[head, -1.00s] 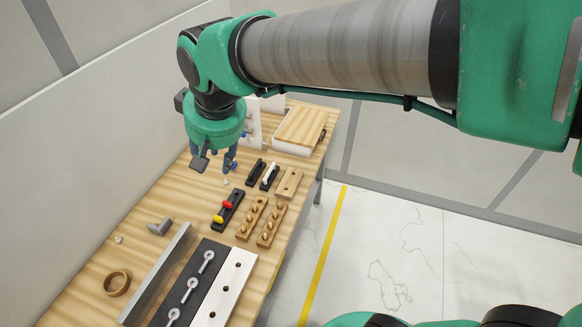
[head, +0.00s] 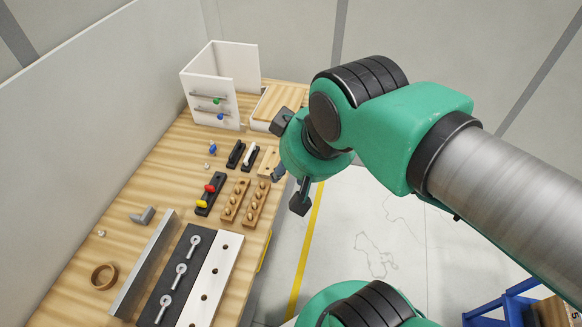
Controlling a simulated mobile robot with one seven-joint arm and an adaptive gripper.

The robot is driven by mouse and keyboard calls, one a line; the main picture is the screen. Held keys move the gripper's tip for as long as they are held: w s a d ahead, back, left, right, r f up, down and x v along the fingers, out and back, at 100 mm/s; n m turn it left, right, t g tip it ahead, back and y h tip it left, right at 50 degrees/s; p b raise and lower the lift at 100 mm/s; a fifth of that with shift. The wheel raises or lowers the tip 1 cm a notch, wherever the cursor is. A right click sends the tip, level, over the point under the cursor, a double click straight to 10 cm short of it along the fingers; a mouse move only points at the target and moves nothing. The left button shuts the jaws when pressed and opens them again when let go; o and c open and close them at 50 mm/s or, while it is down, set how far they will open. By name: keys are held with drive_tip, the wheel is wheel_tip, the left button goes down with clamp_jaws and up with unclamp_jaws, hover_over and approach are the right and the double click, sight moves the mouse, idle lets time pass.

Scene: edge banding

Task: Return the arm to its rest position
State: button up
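My gripper (head: 288,187) hangs below the green wrist of my arm, beyond the right edge of the workbench (head: 152,192) and over the floor side. Its dark fingers are spread apart with nothing visible between them. The arm comes in from the right of the picture, bent at the green joint. The wrist hides part of the bench's back right edge and part of a wooden block (head: 266,160).
The bench holds a white cabinet (head: 225,85), a black holder with red and yellow pieces (head: 209,194), pegged wooden blocks (head: 233,200), a metal bar (head: 143,264), a black strip with bolts (head: 178,275) and a tape roll (head: 104,276). A blue frame (head: 508,305) stands lower right.

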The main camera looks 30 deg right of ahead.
drive_tip(key=shift+f, duration=0.1)
wheel_tip(320, 180, down, 13)
drive_tip(key=b, duration=1.3)
drive_tip(key=shift+c, duration=1)
drive_tip(key=shift+w, duration=0.15)
